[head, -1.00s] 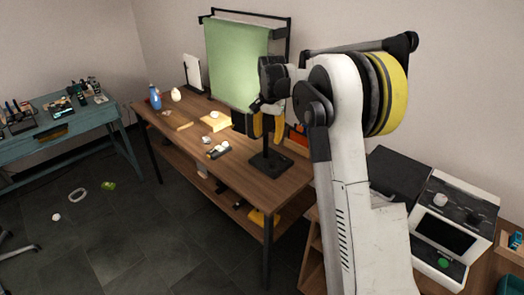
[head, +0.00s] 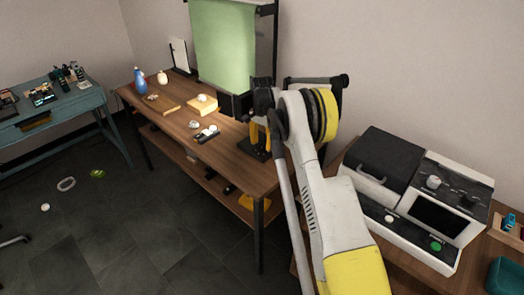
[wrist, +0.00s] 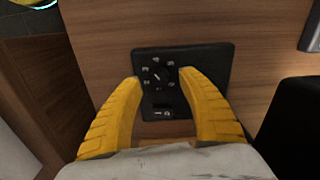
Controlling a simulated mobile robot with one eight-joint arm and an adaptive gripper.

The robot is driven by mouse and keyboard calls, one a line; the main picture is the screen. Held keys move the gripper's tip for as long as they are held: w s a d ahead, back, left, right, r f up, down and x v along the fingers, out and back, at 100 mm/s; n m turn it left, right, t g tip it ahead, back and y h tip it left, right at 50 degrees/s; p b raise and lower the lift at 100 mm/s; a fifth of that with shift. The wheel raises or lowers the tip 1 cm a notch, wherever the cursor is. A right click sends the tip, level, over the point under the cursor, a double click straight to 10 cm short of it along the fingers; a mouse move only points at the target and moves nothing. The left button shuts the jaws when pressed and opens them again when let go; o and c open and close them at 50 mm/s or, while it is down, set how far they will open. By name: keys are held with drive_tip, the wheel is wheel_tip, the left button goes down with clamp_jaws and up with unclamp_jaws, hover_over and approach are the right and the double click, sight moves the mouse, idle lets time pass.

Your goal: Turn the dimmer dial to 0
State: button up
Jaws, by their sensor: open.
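A small lit white mark shows below the dial. My gripper (wrist: 157,76) is open, its two yellow fingers on either side of the dial; I cannot tell whether they touch it. In the head view my gripper (head: 260,134) is over the plate (head: 250,147), and the dial is hidden.
The wooden worktable (head: 180,94) carries a green backdrop (head: 224,48), a blue bottle (head: 140,81) and several small items. A white and black machine (head: 402,247) stands at the right. A teal desk (head: 62,111) is at the left.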

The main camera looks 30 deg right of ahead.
drive_tip(key=shift+f, duration=0.95)
clamp_jaws()
